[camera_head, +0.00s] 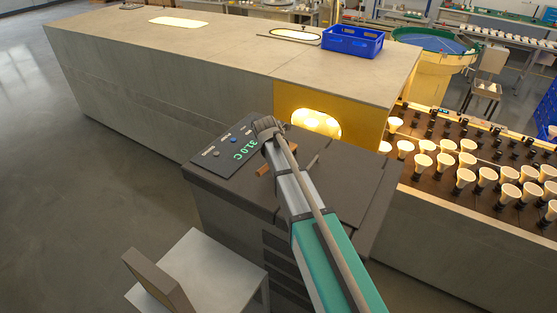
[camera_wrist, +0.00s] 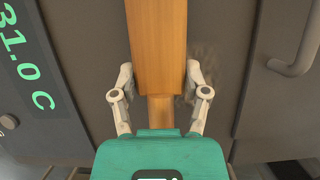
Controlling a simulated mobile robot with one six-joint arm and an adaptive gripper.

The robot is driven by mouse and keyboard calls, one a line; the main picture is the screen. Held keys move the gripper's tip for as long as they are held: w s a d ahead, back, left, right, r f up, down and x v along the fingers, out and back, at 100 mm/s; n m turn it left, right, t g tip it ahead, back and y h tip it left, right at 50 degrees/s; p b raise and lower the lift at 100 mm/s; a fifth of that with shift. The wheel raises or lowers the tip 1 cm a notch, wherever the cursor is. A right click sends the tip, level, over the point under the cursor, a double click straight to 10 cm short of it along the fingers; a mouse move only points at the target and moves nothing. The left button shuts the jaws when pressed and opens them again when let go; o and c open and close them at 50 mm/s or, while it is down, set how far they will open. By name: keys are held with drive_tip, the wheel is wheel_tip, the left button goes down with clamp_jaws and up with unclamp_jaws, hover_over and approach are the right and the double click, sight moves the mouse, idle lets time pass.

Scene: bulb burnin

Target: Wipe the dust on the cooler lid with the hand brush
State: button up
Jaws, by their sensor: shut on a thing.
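The hand brush (camera_wrist: 158,40) is a wooden block with a narrower neck. It lies between the two grey fingers of my gripper (camera_wrist: 159,75), which is shut on it. A small wooden part of the brush (camera_head: 263,169) shows beside my arm in the head view; the gripper itself is mostly hidden there. The dark grey cooler lid (camera_head: 345,190) is the top of the cabinet under my arm. In the wrist view a faint brownish dust patch (camera_wrist: 208,58) shows just right of the brush. The brush's bristles are hidden, so I cannot tell whether they touch the lid.
A control panel (camera_head: 228,150) reading 31.0 C lies left of the brush. A bar handle (camera_wrist: 300,55) is at the right. A yellow oven opening (camera_head: 318,123) stands behind, a chair (camera_head: 195,270) in front, and rows of bulbs (camera_head: 470,165) at right.

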drive_tip(key=shift+w+a, duration=0.1)
drive_tip(key=shift+a, duration=0.1)
drive_tip(key=shift+w+a, duration=1.05)
drive_tip(key=shift+a, duration=0.3)
drive_tip(key=shift+s, duration=0.1)
drive_tip(key=shift+s+a, duration=0.5)
drive_tip(key=shift+s, duration=0.25)
drive_tip(key=shift+s+d, duration=0.1)
drive_tip(key=shift+s+d, duration=0.45)
drive_tip(key=shift+d, duration=0.25)
drive_tip(key=shift+s+d, duration=0.4)
drive_tip(key=shift+d, duration=0.25)
drive_tip(key=shift+d, duration=0.1)
